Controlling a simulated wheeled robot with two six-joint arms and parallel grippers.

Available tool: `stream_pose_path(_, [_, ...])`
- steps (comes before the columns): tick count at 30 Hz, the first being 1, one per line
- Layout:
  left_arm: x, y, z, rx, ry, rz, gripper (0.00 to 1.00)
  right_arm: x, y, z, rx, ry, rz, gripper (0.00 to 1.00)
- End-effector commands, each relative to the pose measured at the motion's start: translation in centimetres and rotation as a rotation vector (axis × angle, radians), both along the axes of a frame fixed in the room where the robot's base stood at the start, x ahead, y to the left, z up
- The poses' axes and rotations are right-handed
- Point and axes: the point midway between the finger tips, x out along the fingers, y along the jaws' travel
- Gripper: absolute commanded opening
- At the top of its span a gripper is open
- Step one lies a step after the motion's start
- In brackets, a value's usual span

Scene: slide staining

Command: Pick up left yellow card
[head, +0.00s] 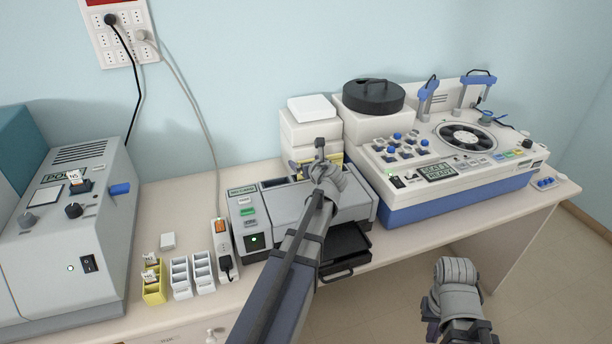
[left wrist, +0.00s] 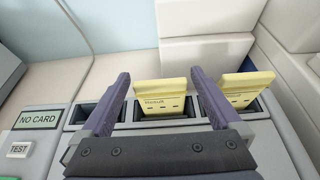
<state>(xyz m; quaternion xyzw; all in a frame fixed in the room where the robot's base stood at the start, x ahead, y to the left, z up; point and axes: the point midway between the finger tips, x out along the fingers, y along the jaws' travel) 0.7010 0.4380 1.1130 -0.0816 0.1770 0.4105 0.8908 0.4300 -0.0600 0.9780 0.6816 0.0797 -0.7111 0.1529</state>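The left yellow card (left wrist: 163,92), printed with small text, stands in a slot of the grey device in the left wrist view. A second yellow card (left wrist: 247,85) stands in a slot to its right. My left gripper (left wrist: 160,78) is open, with one finger on each side of the left card and gaps on both sides. In the head view my left gripper (head: 320,152) is over the back of the grey device (head: 248,226) and mostly hides the cards. My right arm (head: 457,290) is low at the lower right, its fingers not clearly visible.
White stacked boxes (head: 312,125) stand right behind the slots. A large blue and white machine (head: 455,200) stands to the right. A power strip (head: 221,248) and small slide racks (head: 181,278) are at left. A black tray (head: 346,250) sticks out in front.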

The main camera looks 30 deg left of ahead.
Motion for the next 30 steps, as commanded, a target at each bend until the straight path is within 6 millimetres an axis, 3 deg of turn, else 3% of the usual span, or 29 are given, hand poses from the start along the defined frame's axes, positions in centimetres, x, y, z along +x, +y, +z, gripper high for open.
stream_pose_path(2, [0.00, -0.02, 0.01, 0.000, 0.000, 0.000, 0.88, 0.00, 0.00, 0.01, 0.000, 0.000, 0.000, 0.00])
stream_pose_path(20, [-0.01, -0.02, 0.00, 0.000, 0.000, 0.000, 0.20, 0.00, 0.00, 0.00, 0.000, 0.000, 0.000, 0.00])
stream_pose_path(30, [-0.01, -0.03, 0.36, 0.000, 0.000, 0.000, 0.20, 0.00, 0.00, 0.35, 0.000, 0.000, 0.000, 0.00])
